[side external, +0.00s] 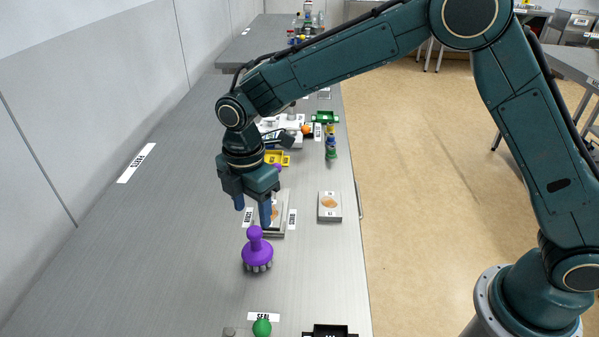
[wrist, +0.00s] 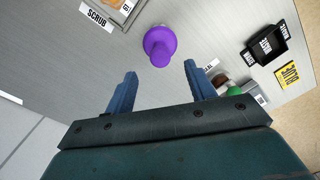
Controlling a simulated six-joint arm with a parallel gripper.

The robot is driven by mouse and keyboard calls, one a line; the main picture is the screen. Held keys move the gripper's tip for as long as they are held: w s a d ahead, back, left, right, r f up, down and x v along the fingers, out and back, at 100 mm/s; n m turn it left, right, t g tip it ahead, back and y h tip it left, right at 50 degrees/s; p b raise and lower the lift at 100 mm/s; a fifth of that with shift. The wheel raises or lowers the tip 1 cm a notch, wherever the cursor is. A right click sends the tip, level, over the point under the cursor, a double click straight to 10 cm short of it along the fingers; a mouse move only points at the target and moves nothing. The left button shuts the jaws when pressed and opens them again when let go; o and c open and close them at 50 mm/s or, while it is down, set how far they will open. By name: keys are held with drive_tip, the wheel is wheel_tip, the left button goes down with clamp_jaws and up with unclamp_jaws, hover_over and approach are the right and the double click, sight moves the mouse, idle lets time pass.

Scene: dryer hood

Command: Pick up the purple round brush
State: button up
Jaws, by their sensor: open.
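The purple round brush (side external: 257,252) stands upright on the grey bench, knob up and bristles down. In the wrist view the purple brush (wrist: 160,46) shows from above, ahead of my fingers and roughly between their lines. My gripper (side external: 252,214) is open, with two blue fingers pointing down and nothing between them. It is above the bench, behind the brush in the side view and apart from it. In the wrist view my gripper (wrist: 157,82) shows both fingertips spread wide.
A board with a tan patch (side external: 271,222) lies behind the brush, partly hidden by my gripper. Another such board (side external: 329,206) lies to its right. A green knob (side external: 262,327) and a black tray (side external: 330,331) are at the front.

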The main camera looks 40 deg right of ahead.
sight(254, 230)
drive_tip(key=shift+f, duration=0.75)
drive_tip(key=shift+a+f, duration=0.1)
drive_tip(key=shift+f, duration=2.5)
clamp_jaws()
